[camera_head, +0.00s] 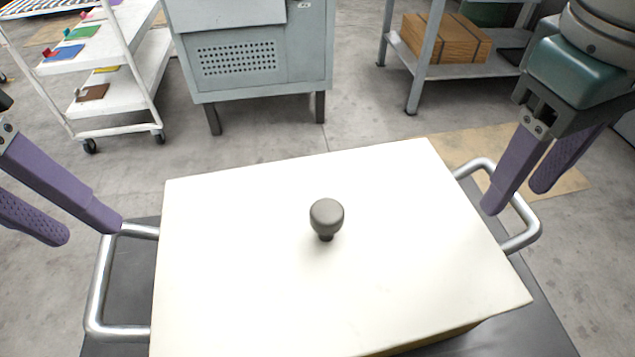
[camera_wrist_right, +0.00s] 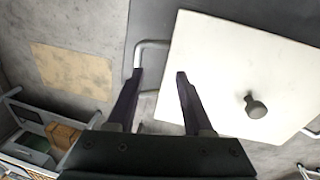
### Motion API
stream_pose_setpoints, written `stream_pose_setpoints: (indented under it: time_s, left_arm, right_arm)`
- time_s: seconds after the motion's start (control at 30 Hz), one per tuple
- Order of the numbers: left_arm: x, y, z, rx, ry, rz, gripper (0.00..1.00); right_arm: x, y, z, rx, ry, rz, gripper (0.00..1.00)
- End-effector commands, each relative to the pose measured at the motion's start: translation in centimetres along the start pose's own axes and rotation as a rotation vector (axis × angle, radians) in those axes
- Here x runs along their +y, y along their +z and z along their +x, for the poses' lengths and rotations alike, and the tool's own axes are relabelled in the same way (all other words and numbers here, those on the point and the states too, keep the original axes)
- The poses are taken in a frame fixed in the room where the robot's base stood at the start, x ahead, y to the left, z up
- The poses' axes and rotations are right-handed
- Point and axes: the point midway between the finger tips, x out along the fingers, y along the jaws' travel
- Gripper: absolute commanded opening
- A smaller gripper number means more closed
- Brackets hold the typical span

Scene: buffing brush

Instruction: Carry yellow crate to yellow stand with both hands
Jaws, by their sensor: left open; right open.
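The crate (camera_head: 250,250) has a pale cream lid with a grey knob (camera_head: 326,216) and a strip of yellow side at its lower edge. It rests on a dark top (camera_head: 545,325). A metal handle sticks out at the left (camera_head: 100,285) and one at the right (camera_head: 525,212). My left gripper (camera_head: 92,232) is open; one fingertip overlaps the far corner of the left handle, the other is outside it. My right gripper (camera_head: 515,200) is open, its fingers appearing either side of the right handle's bar. The wrist view shows the right gripper (camera_wrist_right: 158,75) and lid (camera_wrist_right: 230,70). No yellow stand is identifiable.
A white shelf cart (camera_head: 125,75) with small coloured items stands at the back left. A grey cabinet (camera_head: 250,55) is straight ahead. A metal shelf (camera_head: 455,70) with a wooden box (camera_head: 450,38) stands back right. Grey floor lies between, with a tan patch (camera_head: 560,170).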

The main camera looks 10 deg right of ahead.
Motion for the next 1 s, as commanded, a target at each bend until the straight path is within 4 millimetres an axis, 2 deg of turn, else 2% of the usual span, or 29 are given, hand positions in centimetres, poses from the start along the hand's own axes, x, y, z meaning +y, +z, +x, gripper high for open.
stream_pose_setpoints:
  time_s: [0.03, 0.2, 0.57, 0.77, 1.0]
  left_arm:
    - [-0.9, -0.5, 0.7, -0.008, -0.013, -0.031, 0.51]
    - [-1.7, -1.0, 0.0, -0.033, -0.022, -0.093, 0.51]
    - [-1.6, -1.0, 0.0, -0.036, -0.021, -0.096, 0.51]
    - [-1.7, -0.8, 2.3, -0.040, -0.021, -0.096, 0.51]
    - [-1.7, -0.7, 6.5, -0.040, -0.020, -0.096, 0.51]
  right_arm:
    - [1.2, -0.3, 0.9, -0.015, 0.034, 0.028, 0.51]
    - [3.0, -0.3, 0.6, -0.052, 0.079, 0.080, 0.51]
    - [3.0, -0.3, 0.6, -0.054, 0.079, 0.083, 0.51]
    - [3.2, -0.1, 2.9, -0.059, 0.079, 0.083, 0.51]
    - [3.5, 0.1, 7.1, -0.058, 0.080, 0.082, 0.51]
